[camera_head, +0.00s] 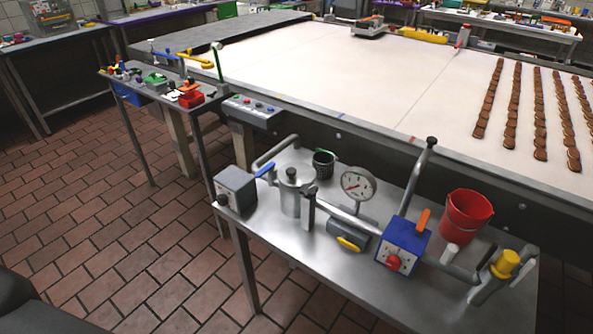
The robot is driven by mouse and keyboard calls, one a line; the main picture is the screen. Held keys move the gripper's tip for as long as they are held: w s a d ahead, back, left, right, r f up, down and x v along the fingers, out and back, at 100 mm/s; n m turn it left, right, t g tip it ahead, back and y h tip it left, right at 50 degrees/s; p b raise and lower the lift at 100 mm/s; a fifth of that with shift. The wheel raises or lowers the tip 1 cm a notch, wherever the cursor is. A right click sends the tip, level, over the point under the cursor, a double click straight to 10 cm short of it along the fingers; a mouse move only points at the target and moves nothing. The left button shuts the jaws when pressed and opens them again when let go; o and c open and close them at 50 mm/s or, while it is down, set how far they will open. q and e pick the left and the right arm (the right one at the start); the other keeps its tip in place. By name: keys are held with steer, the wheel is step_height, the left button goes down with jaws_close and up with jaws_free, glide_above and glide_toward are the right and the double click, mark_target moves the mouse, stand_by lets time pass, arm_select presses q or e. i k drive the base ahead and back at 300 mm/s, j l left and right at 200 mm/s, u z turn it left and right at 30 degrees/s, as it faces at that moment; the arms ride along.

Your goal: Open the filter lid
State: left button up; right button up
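A steel filter housing (289,200) stands upright on a metal table, left of its middle. Its round lid (293,178) with a small knob on top appears to sit shut on the housing. A dark-topped lever or clamp (309,203) stands close at its right side; I cannot tell whether it is fastened. Neither of my grippers shows in the head view. The inside of the filter is hidden.
The metal table (290,265) also holds a grey box (235,188), a dark mesh basket (323,163), a pressure gauge (358,183), a blue box with a red knob (405,240), pipes and a red bucket (466,215). A wide conveyor (360,70) runs behind. Tiled floor (150,240) lies open at left.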

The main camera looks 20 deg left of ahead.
mark_target(292, 175)
steer(key=i+j, duration=0.1)
steer(key=j, duration=0.25)
steer(key=i+j, duration=0.15)
steer(key=j, duration=0.2)
steer(key=i+j, duration=0.1)
steer(key=j, duration=0.25)
steer(key=i+j, duration=0.1)
steer(key=j, duration=0.25)
steer(key=i+j, duration=0.15)
steer(key=j, duration=0.2)
steer(key=z, duration=0.05)
